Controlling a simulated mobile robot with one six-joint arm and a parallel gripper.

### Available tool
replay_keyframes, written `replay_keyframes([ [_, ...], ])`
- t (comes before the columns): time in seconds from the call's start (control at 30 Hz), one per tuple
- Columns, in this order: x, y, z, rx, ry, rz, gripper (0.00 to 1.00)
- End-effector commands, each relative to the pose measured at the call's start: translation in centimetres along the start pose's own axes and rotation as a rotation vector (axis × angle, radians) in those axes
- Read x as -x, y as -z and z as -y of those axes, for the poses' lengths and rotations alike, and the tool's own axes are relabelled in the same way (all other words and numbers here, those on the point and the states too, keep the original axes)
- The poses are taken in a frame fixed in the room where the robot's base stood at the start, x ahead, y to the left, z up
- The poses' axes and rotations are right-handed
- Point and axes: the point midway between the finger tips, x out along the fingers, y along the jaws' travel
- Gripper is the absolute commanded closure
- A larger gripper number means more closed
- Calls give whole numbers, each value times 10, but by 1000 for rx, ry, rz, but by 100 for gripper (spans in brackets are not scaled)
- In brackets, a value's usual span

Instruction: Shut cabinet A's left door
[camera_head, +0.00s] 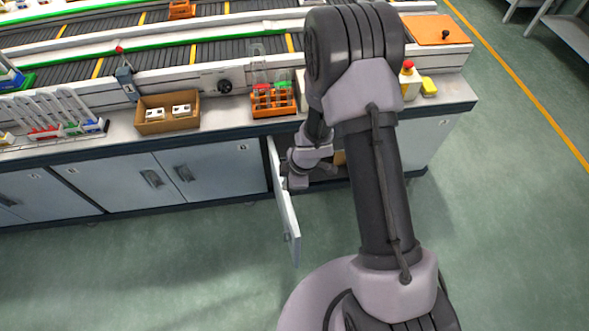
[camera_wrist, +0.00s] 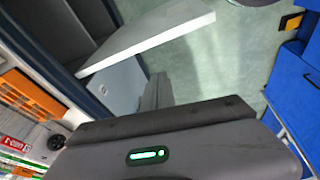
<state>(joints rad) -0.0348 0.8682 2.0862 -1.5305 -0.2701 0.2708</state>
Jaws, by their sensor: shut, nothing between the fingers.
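Cabinet A's left door (camera_head: 285,210) stands open in the head view, swung out from the cabinet front over the floor, with its handle near the outer end. In the wrist view the door (camera_wrist: 150,42) is a pale slab crossing the upper middle. My gripper (camera_head: 322,165) is shut and empty, at the cabinet opening, on the right, inner side of the door. Its wrist lies close to the door's hinge end; I cannot tell whether they touch. In the wrist view my gripper (camera_wrist: 158,92) points toward the door. My arm hides part of the opening.
Closed cabinet doors (camera_head: 210,170) stand to the left. Above, the counter holds a cardboard box (camera_head: 167,113) and an orange rack (camera_head: 273,101). A bottle (camera_head: 409,82) stands at the right. The green floor (camera_head: 180,265) in front is clear. Blue furniture (camera_wrist: 292,75) shows at the wrist view's right.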

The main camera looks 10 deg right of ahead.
Motion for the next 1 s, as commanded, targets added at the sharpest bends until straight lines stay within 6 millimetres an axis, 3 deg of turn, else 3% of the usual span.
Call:
replay_keyframes([
  [0.03,-20,2,24,59,76,-30,100],
  [0.1,-38,4,50,124,152,-68,100],
  [0.2,-49,4,66,160,195,-91,100],
  [0.47,-78,5,72,161,195,-91,100],
  [0.8,-151,10,86,160,194,-90,100],
  [1.0,-139,-22,78,157,192,-90,100],
])
